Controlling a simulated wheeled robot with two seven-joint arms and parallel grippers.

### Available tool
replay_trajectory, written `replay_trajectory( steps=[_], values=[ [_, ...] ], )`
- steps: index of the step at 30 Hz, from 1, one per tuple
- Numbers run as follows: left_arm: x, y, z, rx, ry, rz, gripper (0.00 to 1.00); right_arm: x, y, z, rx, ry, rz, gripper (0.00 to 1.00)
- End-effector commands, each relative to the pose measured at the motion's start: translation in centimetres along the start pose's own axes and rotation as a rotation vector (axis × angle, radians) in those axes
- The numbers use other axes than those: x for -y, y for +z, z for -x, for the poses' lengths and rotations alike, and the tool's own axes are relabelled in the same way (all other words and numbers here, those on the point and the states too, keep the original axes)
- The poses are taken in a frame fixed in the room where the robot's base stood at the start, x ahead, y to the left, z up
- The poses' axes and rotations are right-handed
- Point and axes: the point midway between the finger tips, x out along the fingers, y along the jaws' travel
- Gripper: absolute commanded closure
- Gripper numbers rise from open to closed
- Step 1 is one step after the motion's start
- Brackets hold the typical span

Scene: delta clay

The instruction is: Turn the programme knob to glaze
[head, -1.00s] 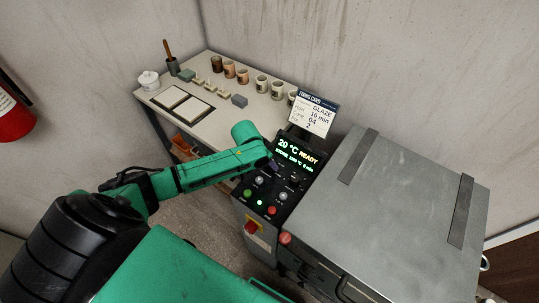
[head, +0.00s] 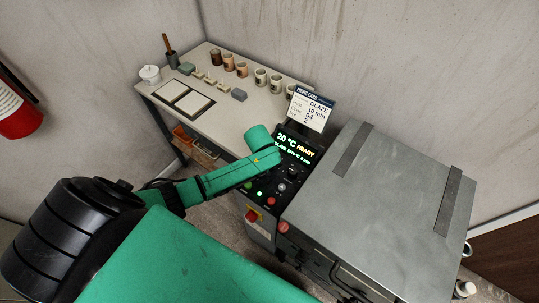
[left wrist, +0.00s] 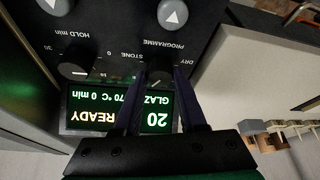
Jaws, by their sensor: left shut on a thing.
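The programme knob (left wrist: 160,68) is a dark round knob on the kiln's control panel (left wrist: 120,25), under the PROGRAMME label. My left gripper (left wrist: 161,80) is shut on it, one finger on each side, in the left wrist view. In the head view the forearm covers the knob and the fingers. The display (head: 295,148) reads 20 °C READY, with GLAZE and 0 min below; it also shows upside down in the left wrist view (left wrist: 118,108). The firing card (head: 311,109) above it reads GLAZE, 10 min, 04, 2. My right gripper is out of view.
The hold-minutes knob (left wrist: 75,68) sits beside the programme knob. The grey kiln lid (head: 375,200) is right of the panel. A red stop button (head: 251,216) is on the panel's front. A table (head: 215,120) with cups and tiles stands behind.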

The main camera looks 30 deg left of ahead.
Motion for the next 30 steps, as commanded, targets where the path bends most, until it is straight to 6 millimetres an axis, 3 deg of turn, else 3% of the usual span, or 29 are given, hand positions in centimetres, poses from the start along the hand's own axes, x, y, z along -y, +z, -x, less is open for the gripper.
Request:
replay_trajectory(
  steps=[7,8,9,10,19,23,26,30],
  values=[
    [0.0,-0.1,0.0,-0.002,0.001,-0.001,1.0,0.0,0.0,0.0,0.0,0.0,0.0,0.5],
    [0.0,-0.1,0.0,-0.002,0.001,-0.001,0.52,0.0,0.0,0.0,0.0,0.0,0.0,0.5],
    [0.0,-0.1,0.0,-0.002,0.001,-0.001,0.36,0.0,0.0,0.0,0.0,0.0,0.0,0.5],
    [0.0,-0.1,0.0,-0.002,0.001,-0.001,0.29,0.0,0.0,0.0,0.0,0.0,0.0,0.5],
    [0.0,0.0,0.1,-0.001,0.001,-0.002,0.29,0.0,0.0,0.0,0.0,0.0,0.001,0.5],
    [0.0,-0.1,1.0,-0.002,0.001,-0.001,0.29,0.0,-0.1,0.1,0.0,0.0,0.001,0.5],
    [0.0,-0.1,2.8,-0.003,0.002,-0.003,0.29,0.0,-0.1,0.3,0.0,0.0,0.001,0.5],
    [0.0,-0.1,6.7,-0.005,0.003,-0.004,0.29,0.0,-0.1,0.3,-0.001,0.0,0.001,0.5]
  ],
)
